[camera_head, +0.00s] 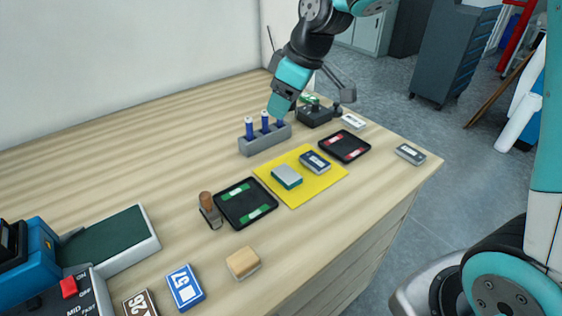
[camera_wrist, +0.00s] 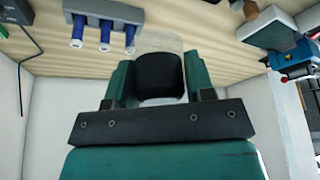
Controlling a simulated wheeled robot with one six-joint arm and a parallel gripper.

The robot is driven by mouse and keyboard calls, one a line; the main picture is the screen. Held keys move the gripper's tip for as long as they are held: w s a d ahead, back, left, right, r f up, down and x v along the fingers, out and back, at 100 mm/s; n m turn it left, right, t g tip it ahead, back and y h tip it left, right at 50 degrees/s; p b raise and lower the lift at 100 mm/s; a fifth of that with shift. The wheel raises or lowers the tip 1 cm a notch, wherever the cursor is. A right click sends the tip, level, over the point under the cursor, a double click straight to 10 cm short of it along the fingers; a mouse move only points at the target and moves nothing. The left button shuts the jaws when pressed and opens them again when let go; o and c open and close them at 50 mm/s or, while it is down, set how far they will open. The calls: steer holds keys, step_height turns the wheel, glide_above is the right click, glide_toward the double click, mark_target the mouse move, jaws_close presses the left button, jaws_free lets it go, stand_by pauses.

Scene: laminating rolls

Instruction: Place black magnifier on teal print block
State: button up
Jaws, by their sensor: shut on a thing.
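In the wrist view my gripper (camera_wrist: 160,78) is shut on the black magnifier (camera_wrist: 160,75), a short black cylinder with a clear, pale end. A green finger stands on each side of it. In the head view my gripper (camera_head: 279,105) is at the back by the pen rack, and the magnifier cannot be made out there. The block is not visible in the wrist view.
A grey rack (camera_head: 265,140) with blue pens stands beside my gripper. A blue-grey block (camera_head: 315,162) shares the mat. Black trays (camera_head: 246,213) (camera_head: 344,157) flank it. A wooden-handled stamp (camera_head: 208,208) stands left, and a blue machine (camera_head: 28,262) farther left. The back-left tabletop is clear.

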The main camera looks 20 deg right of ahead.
mark_target(279, 172)
step_height(279, 172, down, 16)
steer(key=shift+d+f+p, duration=0.1)
steer(key=shift+p, duration=0.35)
steer(key=o, duration=0.9)
steer(key=shift+d+r, duration=0.1)
steer(key=shift+r, duration=0.35)
steer(key=v, duration=1.1)
steer(key=s+a+r+m+g, duration=0.1)
steer(key=s+a+r, duration=0.1)
steer(key=s, duration=0.5)
steer(key=s+a+r+m+g, duration=0.1)
steer(key=s+a+r, duration=0.2)
steer(key=s, duration=0.5)
steer(key=s+a+r+m, duration=0.1)
steer(key=s+a+r, duration=0.1)
steer(key=s, duration=0.5)
steer(key=shift+s+a+r+g+y+b, duration=0.2)
steer(key=shift+s+a+g+y+b, duration=0.1)
steer(key=shift+g+y+b, duration=0.1)
